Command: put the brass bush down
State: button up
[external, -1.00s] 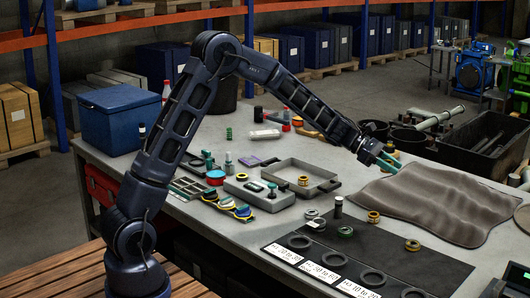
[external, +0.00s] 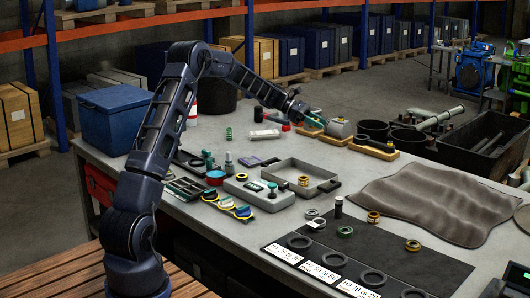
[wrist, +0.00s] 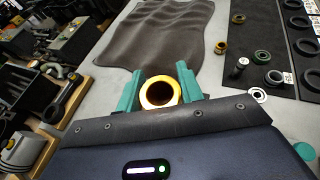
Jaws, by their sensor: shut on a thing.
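My gripper (wrist: 158,90) has teal fingers shut on the brass bush (wrist: 160,79), one finger on either side. In the wrist view the bush shows as a bright golden ring, seen nearly end-on, with a dark hole. In the external view my gripper (external: 312,117) is over the far part of the bench, near the wooden boards. The bush is too small or hidden to make out there. Below it in the wrist view is grey bench top; I cannot tell its height.
A wrinkled grey-brown sheet (external: 431,199) covers the bench's right. A black mat (external: 400,262) with labels, rings and small bushes lies in front. A grey tray (external: 318,185) stands mid-bench. Wooden boards (external: 374,151) carry engine parts at the back.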

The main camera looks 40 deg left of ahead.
jog(key=a, duration=0.5)
notch_tip(320, 180, down, 20)
jog(key=shift+s+a+r, duration=0.1)
dwell(0.4)
jog(key=shift+f, duration=0.5)
jog(key=o, duration=1.1)
jog(key=shift+o, duration=0.2)
